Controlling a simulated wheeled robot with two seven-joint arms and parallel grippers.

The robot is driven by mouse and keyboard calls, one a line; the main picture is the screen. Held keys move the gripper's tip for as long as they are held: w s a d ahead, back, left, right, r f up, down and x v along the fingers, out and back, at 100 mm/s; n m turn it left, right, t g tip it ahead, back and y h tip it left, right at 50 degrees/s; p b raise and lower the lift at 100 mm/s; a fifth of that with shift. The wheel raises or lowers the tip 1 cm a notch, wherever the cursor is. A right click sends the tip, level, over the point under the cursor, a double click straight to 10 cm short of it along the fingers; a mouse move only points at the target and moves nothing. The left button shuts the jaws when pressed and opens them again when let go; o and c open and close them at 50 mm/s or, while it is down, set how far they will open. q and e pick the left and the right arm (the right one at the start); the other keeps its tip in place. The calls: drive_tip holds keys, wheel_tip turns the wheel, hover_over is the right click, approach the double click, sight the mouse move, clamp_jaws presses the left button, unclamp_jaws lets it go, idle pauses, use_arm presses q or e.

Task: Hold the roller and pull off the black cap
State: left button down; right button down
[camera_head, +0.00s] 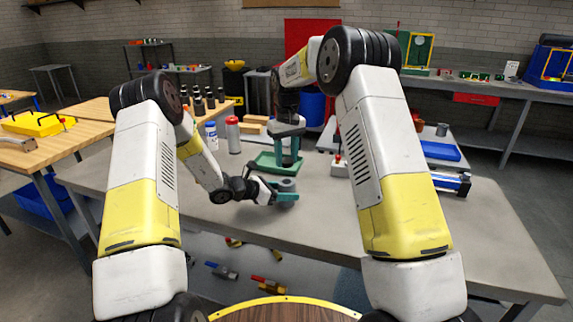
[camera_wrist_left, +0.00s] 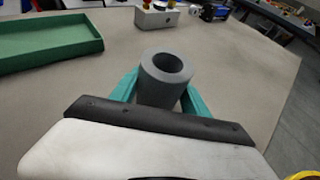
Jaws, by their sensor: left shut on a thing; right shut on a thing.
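The roller (camera_head: 287,184) is a grey hollow cylinder standing upright over the table. My left gripper (camera_head: 285,196) is shut on it, with teal fingers on both sides. In the left wrist view the roller (camera_wrist_left: 165,78) shows an open round hole at its top, with no cap on it. My right gripper (camera_head: 290,152) points down over the green tray, behind the roller and apart from it. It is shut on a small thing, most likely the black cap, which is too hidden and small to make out.
The green tray (camera_wrist_left: 50,44) looks empty in the left wrist view. A white box (camera_wrist_left: 157,17) with coloured buttons stands behind the roller. A red-and-white bottle (camera_head: 233,135) and a blue-and-white one stand at the back left. The front of the grey table (camera_head: 330,225) is clear.

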use_arm(q)
drive_tip(key=shift+c, duration=2.3)
unclamp_jaws()
